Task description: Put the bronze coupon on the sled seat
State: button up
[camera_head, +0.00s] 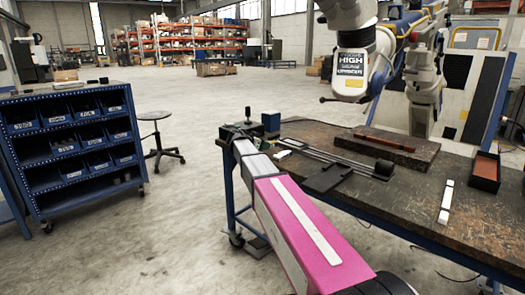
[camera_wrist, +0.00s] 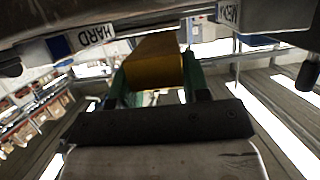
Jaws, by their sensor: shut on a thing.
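My gripper (camera_head: 241,131) is at the far left corner of the workbench in the head view, at the end of my pink arm. In the wrist view a bronze-brown block, the coupon (camera_wrist: 154,62), sits between the green fingers. The gripper is shut on it. The coupon is too small to make out in the head view. A rail sled with thin rods (camera_head: 335,155) lies on the bench right of my gripper, with a dark flat plate (camera_head: 327,178) beside it and a black end block (camera_head: 384,168). I cannot tell which part is the seat.
A dark raised slab (camera_head: 410,152) bears a reddish bar (camera_head: 385,142). A black tray (camera_head: 485,183) and a white bar (camera_head: 446,201) lie to the right. The bench front (camera_head: 385,210) is bare.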

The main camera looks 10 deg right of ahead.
jog(key=shift+f, duration=1.25)
jog(key=o, duration=1.2)
jog(key=shift+f, duration=0.15)
jog(key=shift+c, duration=0.2)
jog(key=shift+f, duration=0.1)
